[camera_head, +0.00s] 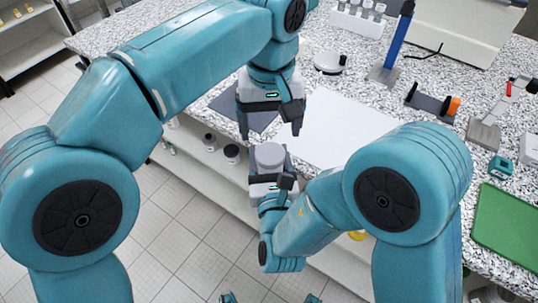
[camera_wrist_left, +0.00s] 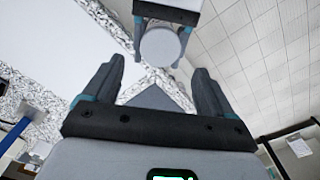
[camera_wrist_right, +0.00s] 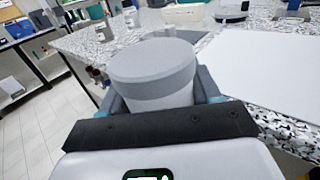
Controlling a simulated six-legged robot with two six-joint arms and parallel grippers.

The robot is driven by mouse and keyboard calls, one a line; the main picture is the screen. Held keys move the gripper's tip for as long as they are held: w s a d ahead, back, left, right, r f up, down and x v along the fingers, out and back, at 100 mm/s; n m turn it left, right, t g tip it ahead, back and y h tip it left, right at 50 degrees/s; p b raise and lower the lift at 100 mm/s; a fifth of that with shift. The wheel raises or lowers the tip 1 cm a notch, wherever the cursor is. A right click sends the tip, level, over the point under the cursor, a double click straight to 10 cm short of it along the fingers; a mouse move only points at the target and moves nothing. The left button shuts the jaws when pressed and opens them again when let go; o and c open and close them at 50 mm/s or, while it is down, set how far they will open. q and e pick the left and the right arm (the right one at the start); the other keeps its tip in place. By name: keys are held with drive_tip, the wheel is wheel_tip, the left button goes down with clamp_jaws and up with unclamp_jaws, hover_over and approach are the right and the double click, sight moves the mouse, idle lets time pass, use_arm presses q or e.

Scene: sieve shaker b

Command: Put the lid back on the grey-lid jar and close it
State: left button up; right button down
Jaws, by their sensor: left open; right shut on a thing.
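The grey-lid jar (camera_head: 270,158) is held upright in front of the bench edge. My right gripper (camera_head: 271,172) is shut around its body. In the right wrist view, a wide grey lid (camera_wrist_right: 152,62) covers the jar's top, with a paler body (camera_wrist_right: 165,97) below it. I cannot tell how tightly the lid is seated. My left gripper (camera_head: 270,132) is open and empty above the jar, pointing down. In the left wrist view, the lid's round top (camera_wrist_left: 160,46) shows beyond the open fingertips, apart from them.
The speckled bench (camera_head: 330,95) holds a white sheet (camera_head: 335,130) and a dark mat (camera_head: 238,108) close by. Dark-capped jars (camera_head: 231,153) stand on a shelf below.

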sight(270, 153)
use_arm(q)
drive_tip(key=shift+r+n, duration=0.25)
drive_tip(key=shift+n, duration=0.25)
drive_tip(key=shift+f, duration=4.05)
drive_tip(key=shift+c, duration=0.3)
drive_tip(key=c, duration=1)
drive_tip(key=shift+m, duration=0.8)
drive_tip(key=shift+c, duration=0.2)
drive_tip(key=o, duration=1.2)
drive_tip(key=shift+o, duration=0.2)
